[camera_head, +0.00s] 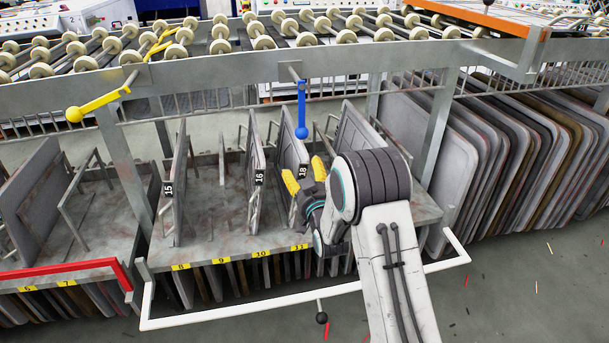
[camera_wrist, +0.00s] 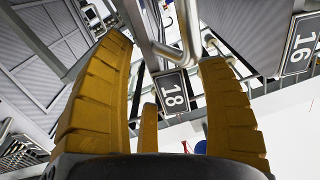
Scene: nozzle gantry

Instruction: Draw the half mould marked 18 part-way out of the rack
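The half mould marked 18 (camera_head: 291,150) is a grey plate standing upright in the rack (camera_head: 205,235). Its black label with a white 18 is on its near edge, and the label (camera_wrist: 172,92) also shows in the wrist view. My gripper (camera_head: 304,174) is at that near edge, with its yellow fingers spread on either side of the label. In the wrist view my gripper (camera_wrist: 170,95) is open, with visible room between each finger and the label. I cannot tell how deep the fingers reach along the plate.
Half moulds marked 16 (camera_head: 256,160) and 15 (camera_head: 178,185) stand to the left. An unlabelled plate (camera_head: 352,130) stands behind my arm. A white rail (camera_head: 250,300) runs along the rack's front. A blue lever (camera_head: 301,110) hangs above the label, below the roller gantry (camera_head: 220,68).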

